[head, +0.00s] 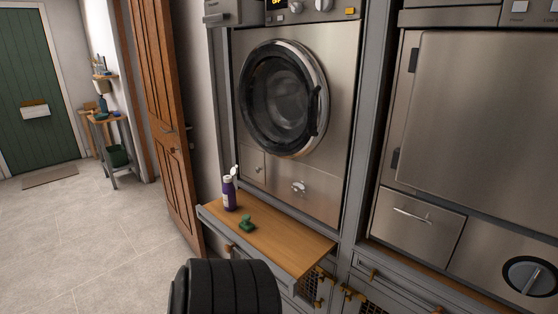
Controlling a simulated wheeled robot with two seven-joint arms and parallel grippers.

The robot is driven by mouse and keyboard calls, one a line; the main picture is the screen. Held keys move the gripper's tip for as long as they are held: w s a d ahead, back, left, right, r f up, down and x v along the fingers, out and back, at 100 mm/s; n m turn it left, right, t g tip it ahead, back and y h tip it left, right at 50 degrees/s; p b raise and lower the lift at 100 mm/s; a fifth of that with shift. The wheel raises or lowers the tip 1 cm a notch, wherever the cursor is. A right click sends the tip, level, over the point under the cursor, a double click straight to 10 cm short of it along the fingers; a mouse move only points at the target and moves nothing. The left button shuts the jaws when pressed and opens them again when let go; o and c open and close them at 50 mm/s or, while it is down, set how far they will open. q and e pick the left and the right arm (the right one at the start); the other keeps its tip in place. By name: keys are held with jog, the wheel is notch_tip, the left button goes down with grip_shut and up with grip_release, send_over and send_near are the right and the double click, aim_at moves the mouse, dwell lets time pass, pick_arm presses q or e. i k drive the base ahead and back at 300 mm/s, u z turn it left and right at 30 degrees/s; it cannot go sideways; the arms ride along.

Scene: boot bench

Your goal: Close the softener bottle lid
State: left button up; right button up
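The softener bottle (229,194) is a small purple bottle with a white top. It stands upright at the far left end of a wooden pull-out shelf (285,241) below the washing machine. Its white lid (235,170) is flipped up and tilts to the right above the bottle's neck. Neither of my grippers shows in the head view. A black ribbed part at the bottom centre seems to be mine.
A small green object (247,223) sits on the shelf just right of the bottle. The washing machine (285,98) stands behind, its round door shut. An open wooden door (163,115) is to the left. Tiled floor (80,230) at left is clear.

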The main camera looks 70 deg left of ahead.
aim_at(234, 171)
jog(key=i, duration=1.2)
jog(key=u, duration=3.9)
